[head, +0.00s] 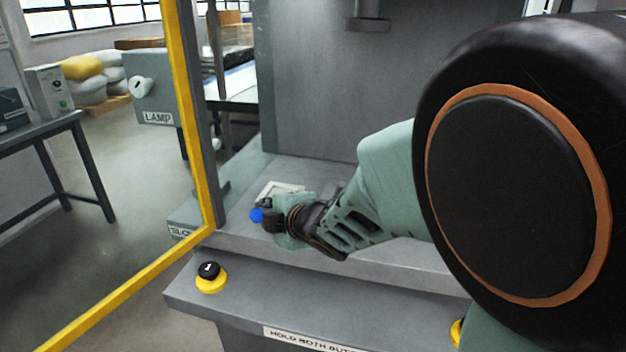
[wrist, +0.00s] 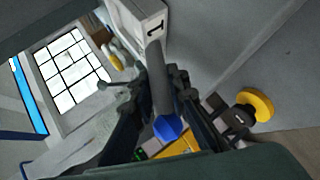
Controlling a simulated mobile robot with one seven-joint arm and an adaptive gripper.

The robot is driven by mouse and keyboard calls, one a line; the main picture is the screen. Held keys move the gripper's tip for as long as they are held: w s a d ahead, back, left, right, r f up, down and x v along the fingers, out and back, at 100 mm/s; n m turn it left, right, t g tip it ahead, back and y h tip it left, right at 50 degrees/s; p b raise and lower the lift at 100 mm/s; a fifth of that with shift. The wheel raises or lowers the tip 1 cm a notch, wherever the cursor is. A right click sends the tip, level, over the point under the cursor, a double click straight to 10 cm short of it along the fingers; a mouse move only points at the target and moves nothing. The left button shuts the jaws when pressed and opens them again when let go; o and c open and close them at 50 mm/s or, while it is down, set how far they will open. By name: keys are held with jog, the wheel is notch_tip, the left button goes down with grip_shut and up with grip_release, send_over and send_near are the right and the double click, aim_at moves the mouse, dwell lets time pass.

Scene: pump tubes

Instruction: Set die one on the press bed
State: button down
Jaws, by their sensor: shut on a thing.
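Die one is a pale block marked "1" at the top of the wrist view (wrist: 146,14). A grey rod handle (wrist: 158,75) with a blue end (wrist: 167,128) runs from it. My gripper (wrist: 160,90) is shut on this handle. In the head view my gripper (head: 268,208) is low over the left front of the grey press bed (head: 400,250). The blue end (head: 256,215) shows beside the fingers. A pale flat shape (head: 280,189) just behind them looks like the die, partly hidden. I cannot tell whether it touches the bed.
A yellow guard frame (head: 184,100) stands left of the bed. A black button on a yellow base (head: 210,277) sits on the front ledge, with another yellow base (head: 457,332) at right. The press ram (head: 368,22) hangs above. My arm hides the bed's right side.

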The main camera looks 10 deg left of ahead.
jog(key=shift+r, duration=0.15)
jog(key=c, duration=2.3)
grip_release()
jog(key=shift+f, duration=0.3)
jog(key=o, duration=0.4)
